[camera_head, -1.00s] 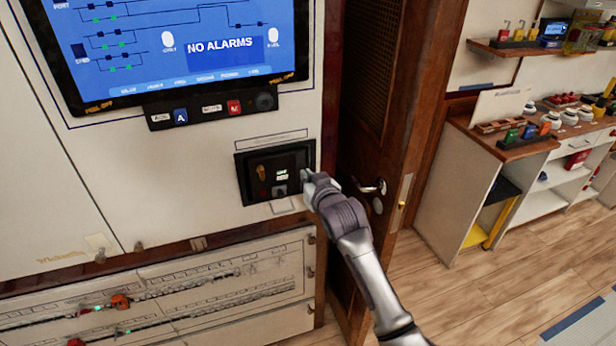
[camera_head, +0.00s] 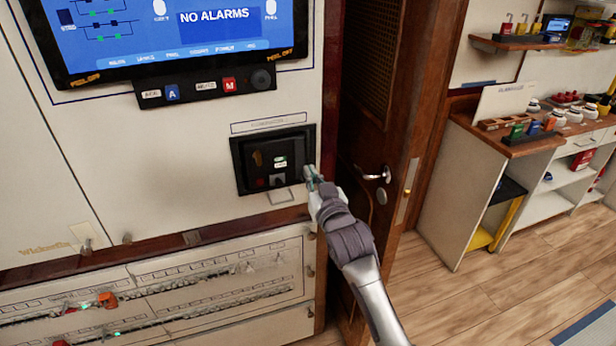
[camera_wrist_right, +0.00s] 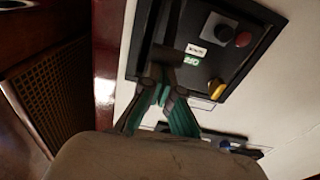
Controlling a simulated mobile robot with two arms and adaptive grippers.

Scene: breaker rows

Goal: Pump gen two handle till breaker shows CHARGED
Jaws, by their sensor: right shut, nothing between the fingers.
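The breaker (camera_head: 268,172) is a black unit in a dark frame, set in the pale cabinet front below the screen. Its face carries a yellow knob (camera_head: 257,159), a small green and white indicator (camera_head: 280,162) and buttons. The indicator's wording is too small to read surely. My right gripper (camera_head: 311,172) is at the breaker's right edge, shut and empty. In the right wrist view, its green and grey fingers (camera_wrist_right: 164,75) meet beside a dark upright bar (camera_wrist_right: 171,30) at the breaker's side. I cannot tell whether they touch it. My left gripper is out of view.
A screen (camera_head: 215,20) reading NO ALARMS hangs above, with a switch strip (camera_head: 205,86) under it. A wooden door with a metal handle (camera_head: 372,174) stands just right of the breaker. Lower breaker rows (camera_head: 200,290) lie below. Open floor is at right.

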